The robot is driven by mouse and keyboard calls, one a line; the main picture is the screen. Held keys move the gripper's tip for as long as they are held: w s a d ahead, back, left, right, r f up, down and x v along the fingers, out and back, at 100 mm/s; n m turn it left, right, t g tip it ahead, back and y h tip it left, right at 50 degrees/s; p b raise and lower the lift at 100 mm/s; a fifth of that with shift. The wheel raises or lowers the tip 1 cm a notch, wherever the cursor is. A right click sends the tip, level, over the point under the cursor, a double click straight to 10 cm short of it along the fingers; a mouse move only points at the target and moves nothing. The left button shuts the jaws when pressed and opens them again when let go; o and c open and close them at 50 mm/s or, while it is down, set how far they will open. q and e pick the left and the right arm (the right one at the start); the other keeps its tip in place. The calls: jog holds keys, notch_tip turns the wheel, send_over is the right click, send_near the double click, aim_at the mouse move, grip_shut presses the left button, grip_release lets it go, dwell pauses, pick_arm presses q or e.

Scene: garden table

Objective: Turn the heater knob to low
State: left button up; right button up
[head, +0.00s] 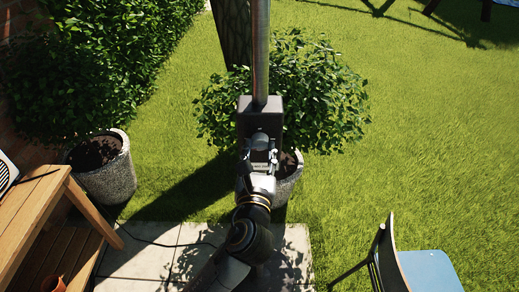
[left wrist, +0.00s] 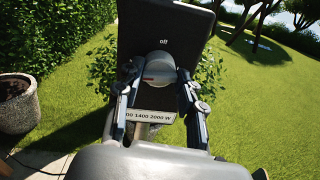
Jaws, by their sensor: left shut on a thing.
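The heater's dark control box (head: 260,112) is fixed to a metal pole in the head view. Its round grey knob (left wrist: 160,69) shows in the left wrist view, below the word "off". A white label reading "1400 2000 W" (left wrist: 150,116) sits below the knob. My left gripper (left wrist: 159,80) has one finger on each side of the knob and is shut on it. In the head view the left gripper (head: 260,158) is in front of the box and partly covers its lower part. The knob's pointer cannot be made out. My right gripper is not in view.
The metal pole (head: 260,50) rises above the box. Potted bushes (head: 320,90) stand behind it, and a stone planter (head: 108,170) is at left. A wooden table (head: 30,205) is at lower left, a blue-seated chair (head: 430,270) at lower right. Open lawn (head: 430,140) lies right.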

pick_arm(q)
jog(key=n, duration=0.5)
jog(key=shift+n, duration=0.3)
dwell(0.5)
jog(key=o, duration=1.2)
jog(key=shift+a, duration=0.1)
jog(key=shift+c, duration=0.2)
jog(key=s, duration=1.2)
jog(key=shift+a+f, duration=0.3)
